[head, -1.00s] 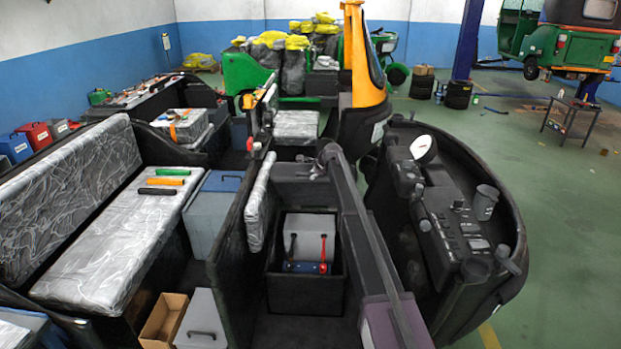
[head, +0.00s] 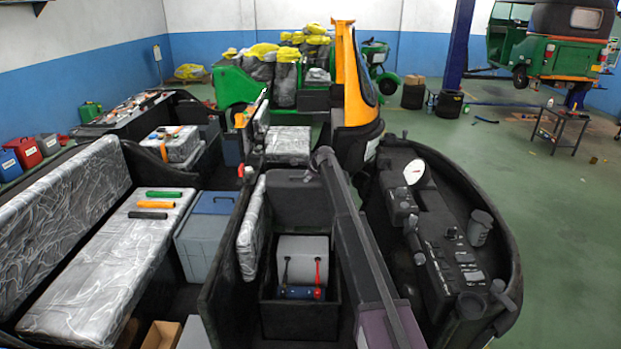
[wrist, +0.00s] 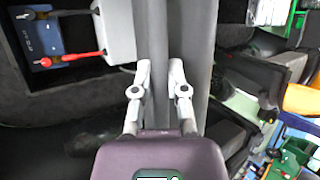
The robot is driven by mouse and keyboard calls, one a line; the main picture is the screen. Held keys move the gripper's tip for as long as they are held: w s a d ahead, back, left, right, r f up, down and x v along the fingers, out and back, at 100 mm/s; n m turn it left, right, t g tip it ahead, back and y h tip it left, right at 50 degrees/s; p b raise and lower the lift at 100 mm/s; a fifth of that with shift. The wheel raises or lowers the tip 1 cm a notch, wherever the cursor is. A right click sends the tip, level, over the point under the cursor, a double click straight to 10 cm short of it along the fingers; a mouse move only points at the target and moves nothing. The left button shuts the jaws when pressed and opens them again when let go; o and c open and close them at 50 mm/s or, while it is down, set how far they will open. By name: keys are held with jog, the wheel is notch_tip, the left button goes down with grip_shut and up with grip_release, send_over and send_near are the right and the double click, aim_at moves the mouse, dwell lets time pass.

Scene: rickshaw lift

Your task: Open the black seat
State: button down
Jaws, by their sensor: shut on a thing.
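The black seat (head: 296,205) is a dark panel standing roughly upright behind the open compartment in the rickshaw's front. In the wrist view its grey-lit edge (wrist: 184,40) runs up between and past the fingertips. My gripper (wrist: 163,78) is shut on this edge, with pale grey fingers on either side. In the head view my dark arm reaches up from the bottom and hides the seat's right end and most of the gripper. The open compartment (head: 268,318) holds a grey battery block (head: 303,252) with black and red clamps and a blue box (head: 298,292).
A curved black dashboard (head: 440,235) with knobs and a cup (head: 479,228) stands right of my arm. Silver passenger seats (head: 110,270) and a blue-lidded box (head: 205,225) lie left. The green floor (head: 570,220) is open at far right.

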jog(key=shift+a, duration=0.25)
jog(key=c, duration=0.6)
grip_release()
jog(key=shift+c, duration=0.2)
jog(key=shift+d, duration=0.25)
jog(key=shift+r, duration=0.1)
